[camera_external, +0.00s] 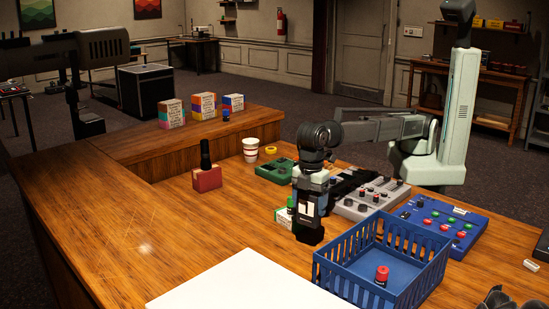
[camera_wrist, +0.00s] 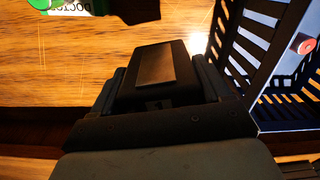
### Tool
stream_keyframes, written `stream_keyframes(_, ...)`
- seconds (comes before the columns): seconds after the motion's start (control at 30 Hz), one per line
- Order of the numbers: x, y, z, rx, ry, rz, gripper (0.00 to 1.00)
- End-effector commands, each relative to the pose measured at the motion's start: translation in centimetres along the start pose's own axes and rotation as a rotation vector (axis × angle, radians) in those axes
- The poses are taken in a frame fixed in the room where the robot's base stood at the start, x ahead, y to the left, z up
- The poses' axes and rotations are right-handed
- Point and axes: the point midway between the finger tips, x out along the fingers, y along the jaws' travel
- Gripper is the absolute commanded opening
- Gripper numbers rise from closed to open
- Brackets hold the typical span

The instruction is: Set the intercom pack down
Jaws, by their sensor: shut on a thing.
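My gripper (camera_external: 309,222) points down at the left side of the blue basket, outside it. It is shut on a black box-shaped pack, which appears to be the intercom pack (camera_external: 307,236). In the wrist view the pack (camera_wrist: 150,73) shows as a dark block with a flat grey panel, between the fingers of my gripper (camera_wrist: 158,92). It is close over the wooden desk (camera_external: 225,235); I cannot tell whether it touches. Its underside is hidden.
The slatted blue basket (camera_external: 343,275) holds a red-topped item (camera_external: 382,275). A green-capped bottle and small white-green box (camera_external: 283,218) stand just behind my gripper. A grey mixer (camera_external: 362,205), blue button panel (camera_external: 440,222) and red box (camera_external: 207,179) are nearby. A white sheet (camera_external: 245,285) lies in front.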

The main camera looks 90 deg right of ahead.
Motion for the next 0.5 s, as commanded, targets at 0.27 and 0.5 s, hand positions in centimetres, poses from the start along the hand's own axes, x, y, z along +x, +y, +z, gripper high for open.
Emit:
stream_keyframes(0.27, -0.5, 1.8, 0.1, 0.019, 0.000, 0.000, 0.35)
stream_keyframes(0.5, -0.7, 10.2, 1.1, 0.113, 0.003, 0.001, 0.35)
